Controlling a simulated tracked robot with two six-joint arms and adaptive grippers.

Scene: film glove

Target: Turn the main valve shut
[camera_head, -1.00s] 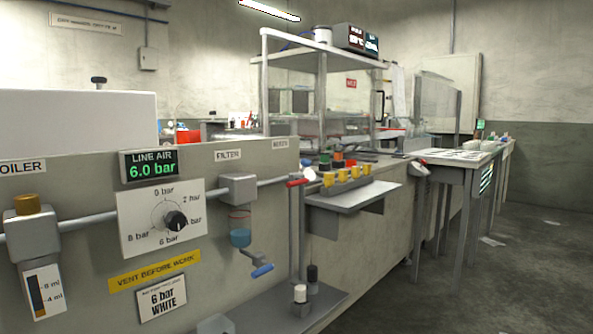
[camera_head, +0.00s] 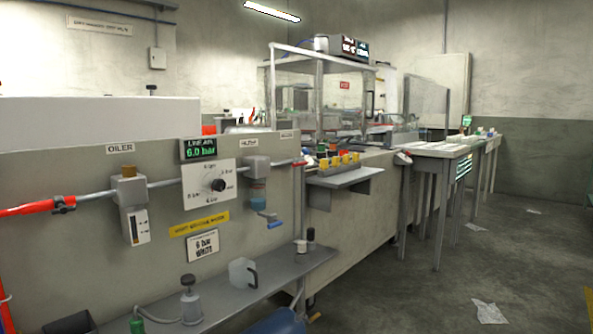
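No part clearly labelled main valve shows. A grey air pipe (camera_head: 90,197) runs along the front of a grey panel. A small red handle (camera_head: 299,163) sits at its right end; I cannot tell its exact position. At the far left, a red hose-like piece (camera_head: 28,208) meets the pipe at a dark fitting (camera_head: 64,204). The line air display (camera_head: 195,149) reads 6.0 bar. Below it is a dial plate with a black knob (camera_head: 217,185). A blue-handled lever (camera_head: 270,218) hangs under the filter (camera_head: 257,190). Neither gripper is in view.
A low grey shelf (camera_head: 290,268) below the panel holds a pump bottle (camera_head: 189,300), a clear jug (camera_head: 242,273) and small cylinders. A small shelf (camera_head: 345,178) with yellow parts juts out at right. Open floor (camera_head: 420,290) lies to the right, with paper scraps.

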